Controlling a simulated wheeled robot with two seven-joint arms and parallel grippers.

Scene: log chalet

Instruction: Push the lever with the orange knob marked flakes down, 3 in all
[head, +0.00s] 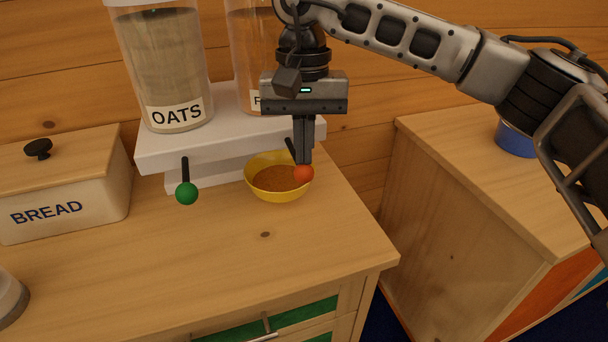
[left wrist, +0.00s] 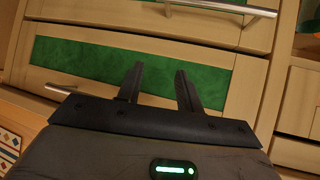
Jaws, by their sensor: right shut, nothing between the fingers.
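The lever with the orange knob (head: 303,173) sticks out from the white dispenser stand (head: 236,139), under the right-hand clear container (head: 247,50), whose label is mostly hidden by my right arm. My right gripper (head: 303,161) is shut and empty, pointing down, with its fingertips at the top of the orange knob; contact looks likely but is hard to tell. A yellow bowl (head: 256,195) with brown flakes stands under that lever. My left gripper (left wrist: 160,85) shows in the left wrist view, open and empty, in front of green-panelled drawers.
A green-knobbed lever (head: 186,193) hangs under the oats container (head: 165,70). A bread box (head: 60,190) stands at the left. The counter front (head: 200,262) is clear. A second cabinet at the right holds a blue bowl (head: 515,140).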

